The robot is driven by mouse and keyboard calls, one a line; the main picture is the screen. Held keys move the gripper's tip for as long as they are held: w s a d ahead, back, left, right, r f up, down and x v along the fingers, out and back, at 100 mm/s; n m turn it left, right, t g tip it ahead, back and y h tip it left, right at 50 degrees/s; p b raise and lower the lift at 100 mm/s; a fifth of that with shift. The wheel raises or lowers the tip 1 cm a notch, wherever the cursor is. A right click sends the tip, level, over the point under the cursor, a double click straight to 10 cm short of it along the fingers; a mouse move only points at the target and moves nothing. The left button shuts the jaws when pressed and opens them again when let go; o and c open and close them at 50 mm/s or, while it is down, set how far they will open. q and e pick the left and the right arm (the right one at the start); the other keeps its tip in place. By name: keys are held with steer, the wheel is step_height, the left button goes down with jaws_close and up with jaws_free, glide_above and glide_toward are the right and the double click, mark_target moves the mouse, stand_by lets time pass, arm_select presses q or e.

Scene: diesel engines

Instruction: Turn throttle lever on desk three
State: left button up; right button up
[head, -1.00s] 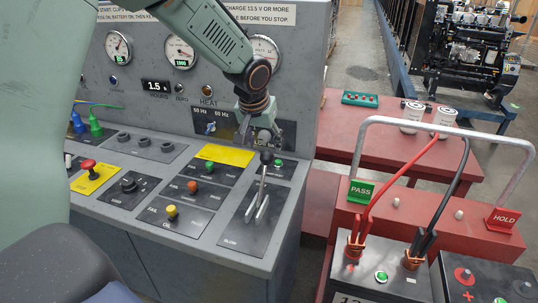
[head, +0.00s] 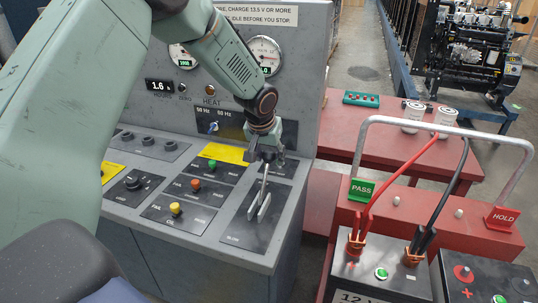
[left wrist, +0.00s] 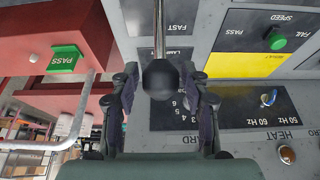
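The throttle lever (head: 264,190) stands on the desk panel with a slotted plate at its base. Its black ball knob (left wrist: 160,79) shows in the left wrist view, with the metal shaft behind it. My left gripper (head: 266,158) is over the top of the lever and hides the knob in the head view. In the left wrist view its two fingers (left wrist: 160,72) stand on either side of the knob, with what looks like a narrow gap at each side. Contact is not clear. My right gripper is not in view.
The desk (head: 150,225) has buttons, including a yellow one (head: 175,208) and a red one (head: 195,186), left of the lever. The gauge panel rises behind. A red cart (head: 395,215) with a bent rail and batteries stands to the right, across a narrow floor gap.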

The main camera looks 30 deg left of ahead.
arm_select(q)
steer(key=shift+w+a+f, duration=0.2)
steer(key=shift+w+f, duration=0.05)
steer(key=c, duration=0.3)
steer(key=shift+s+d+r, duration=0.15)
steer(key=shift+s+r, duration=0.1)
steer(key=c, duration=0.5)
jaws_close()
steer(key=shift+w, duration=0.1)
steer(key=shift+r, duration=0.15)
